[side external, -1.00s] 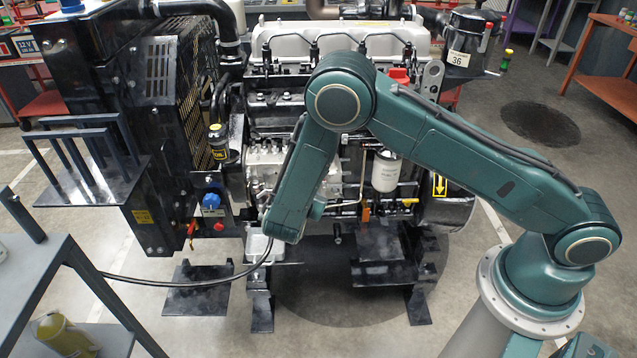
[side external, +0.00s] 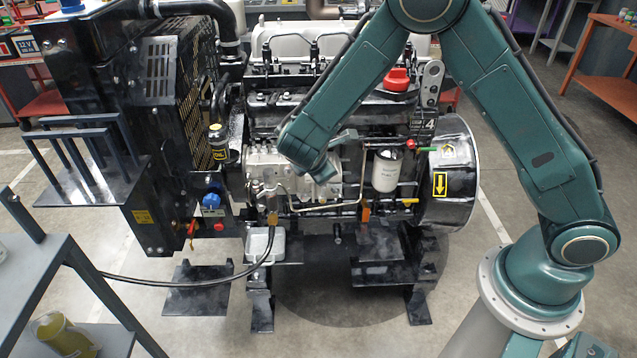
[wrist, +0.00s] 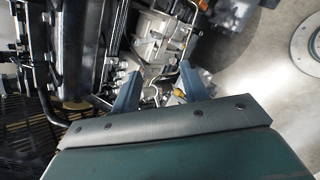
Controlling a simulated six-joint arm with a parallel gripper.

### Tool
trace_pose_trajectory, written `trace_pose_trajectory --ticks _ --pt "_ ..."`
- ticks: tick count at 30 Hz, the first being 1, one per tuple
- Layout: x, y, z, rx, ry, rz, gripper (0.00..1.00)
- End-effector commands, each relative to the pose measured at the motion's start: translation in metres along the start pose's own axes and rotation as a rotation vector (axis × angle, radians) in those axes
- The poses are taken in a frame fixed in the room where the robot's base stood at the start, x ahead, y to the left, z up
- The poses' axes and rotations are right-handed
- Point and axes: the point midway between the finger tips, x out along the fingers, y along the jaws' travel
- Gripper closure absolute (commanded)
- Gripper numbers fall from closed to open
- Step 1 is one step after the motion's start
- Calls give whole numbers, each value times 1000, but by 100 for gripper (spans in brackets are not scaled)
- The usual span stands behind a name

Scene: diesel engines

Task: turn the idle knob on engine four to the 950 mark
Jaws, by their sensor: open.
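The engine (side external: 390,112) stands in the middle of the side external view, with a "4" plate (side external: 430,124) at its upper right. A silver pump block (side external: 262,170) sits on its near side, and it also shows in the wrist view (wrist: 152,42). My gripper (side external: 338,160) is in front of the right part of this block. In the wrist view my gripper (wrist: 158,78) is open, its two blue-grey fingers apart with nothing visibly held between them. I cannot make out the idle knob or a 950 mark; the arm hides part of the block.
A white filter (side external: 386,171) and a black drum with a yellow arrow (side external: 452,190) are to the right. A red cap (side external: 397,78) is above. A black hose (side external: 180,283) runs low to the left, past a pale tray (side external: 278,246).

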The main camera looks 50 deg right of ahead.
Motion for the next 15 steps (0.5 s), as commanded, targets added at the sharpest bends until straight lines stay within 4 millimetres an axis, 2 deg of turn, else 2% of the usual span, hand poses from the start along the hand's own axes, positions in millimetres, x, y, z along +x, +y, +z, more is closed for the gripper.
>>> trace_pose_trajectory --ticks 15 --pt "-32 7 36 231 72 -71 56"
